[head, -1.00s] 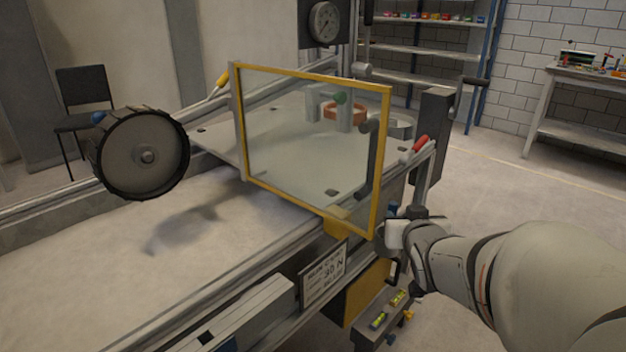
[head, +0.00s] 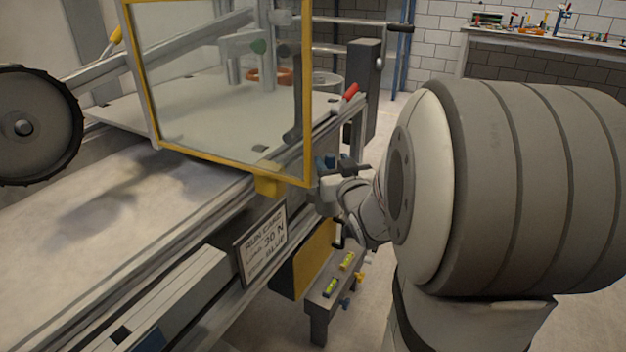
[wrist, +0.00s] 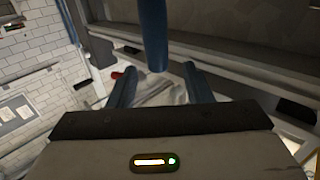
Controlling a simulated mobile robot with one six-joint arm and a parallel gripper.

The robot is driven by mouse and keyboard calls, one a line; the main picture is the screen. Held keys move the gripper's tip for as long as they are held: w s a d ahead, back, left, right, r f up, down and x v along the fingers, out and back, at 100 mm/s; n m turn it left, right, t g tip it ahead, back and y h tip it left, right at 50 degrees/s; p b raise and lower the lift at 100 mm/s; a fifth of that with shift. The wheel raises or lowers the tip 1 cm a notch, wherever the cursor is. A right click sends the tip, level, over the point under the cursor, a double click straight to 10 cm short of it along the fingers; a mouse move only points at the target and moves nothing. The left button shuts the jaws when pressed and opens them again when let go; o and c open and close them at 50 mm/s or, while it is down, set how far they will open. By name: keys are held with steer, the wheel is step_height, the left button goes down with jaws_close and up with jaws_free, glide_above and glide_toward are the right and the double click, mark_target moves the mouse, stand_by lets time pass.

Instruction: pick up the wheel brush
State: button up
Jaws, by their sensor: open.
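I cannot make out a wheel brush for sure in either view. My gripper (head: 338,164) is small in the head view, beside the right edge of the sandbed frame, below the red-handled lever. In the wrist view its two blue fingers (wrist: 160,88) stand apart, open, with no object clearly held. A blue rounded bar (wrist: 153,32) comes down from the top just beyond the fingers; I cannot tell what it belongs to. My own arm hides part of the right side in the head view.
A large treaded wheel (head: 28,125) hangs over the sand (head: 110,205) at left. A yellow-framed clear guard (head: 308,100) stands across the bed. The red-handled lever (head: 347,95) is near my gripper. A small stand (head: 318,300) with yellow-green vials is below.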

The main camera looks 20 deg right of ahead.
mark_target(331, 159)
steer(key=w, duration=0.3)
steer(key=shift+w+d+f, duration=0.1)
steer(key=shift+w+d, duration=0.15)
steer(key=shift+d, duration=0.1)
jaws_close()
